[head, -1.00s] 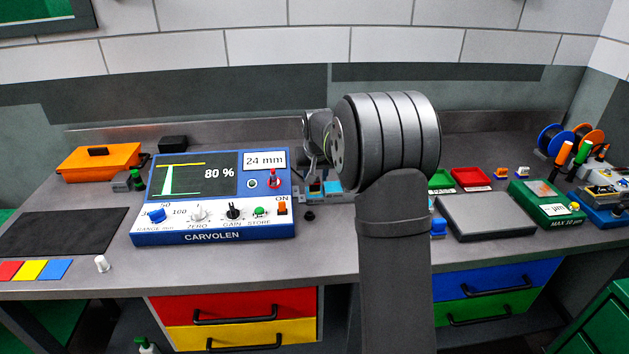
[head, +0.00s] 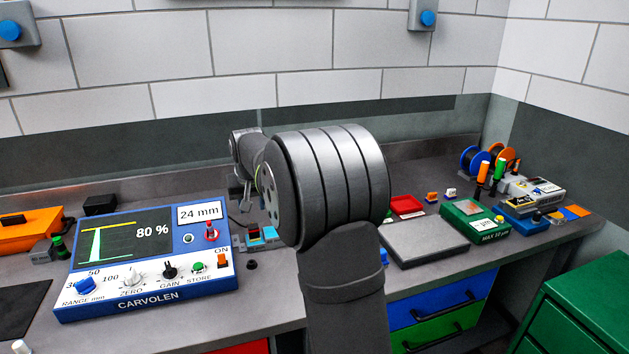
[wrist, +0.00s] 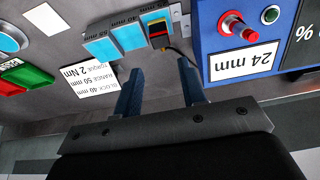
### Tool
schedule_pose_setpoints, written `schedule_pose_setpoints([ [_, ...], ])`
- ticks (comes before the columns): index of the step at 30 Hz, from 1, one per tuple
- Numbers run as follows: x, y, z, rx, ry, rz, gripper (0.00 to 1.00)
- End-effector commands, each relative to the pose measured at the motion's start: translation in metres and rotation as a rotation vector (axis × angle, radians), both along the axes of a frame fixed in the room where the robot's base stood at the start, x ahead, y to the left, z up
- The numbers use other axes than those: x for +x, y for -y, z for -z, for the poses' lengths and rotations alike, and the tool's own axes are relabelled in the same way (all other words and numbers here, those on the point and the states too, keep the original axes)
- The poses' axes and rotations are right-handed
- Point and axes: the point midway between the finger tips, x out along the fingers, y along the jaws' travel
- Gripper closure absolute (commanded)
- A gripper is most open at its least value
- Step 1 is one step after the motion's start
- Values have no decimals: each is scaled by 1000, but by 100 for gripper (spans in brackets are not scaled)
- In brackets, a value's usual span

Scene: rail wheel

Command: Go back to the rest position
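My gripper (wrist: 160,82) is open in the wrist view, its two dark fingers apart with nothing between them. In the head view only a little of the gripper (head: 247,196) shows, as my large grey arm joint covers much of it. It hangs above the bench, just right of the blue CARVOLEN instrument (head: 150,297). The instrument also shows upside down in the wrist view (wrist: 210,35), with its 24 mm label and red knob. Light-blue-topped blocks (wrist: 128,38) and a white printed card (wrist: 96,82) lie beyond the fingertips.
An orange case (head: 28,228) sits at the far left. To the right are a grey plate (head: 425,243), a red tray (head: 406,206), a green MAX 10 µm box (head: 474,222) and blue and orange spools (head: 472,160). A green cabinet (head: 580,310) stands at the lower right.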

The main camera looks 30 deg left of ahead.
Motion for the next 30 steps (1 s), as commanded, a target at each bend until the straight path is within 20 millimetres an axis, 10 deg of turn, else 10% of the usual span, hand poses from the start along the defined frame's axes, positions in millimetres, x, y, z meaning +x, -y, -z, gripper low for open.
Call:
schedule_pose_setpoints([
  [20, 32, -31, 114, -3, -2, 0, 62],
  [30, 32, -31, 76, 0, 0, 0, 62],
])
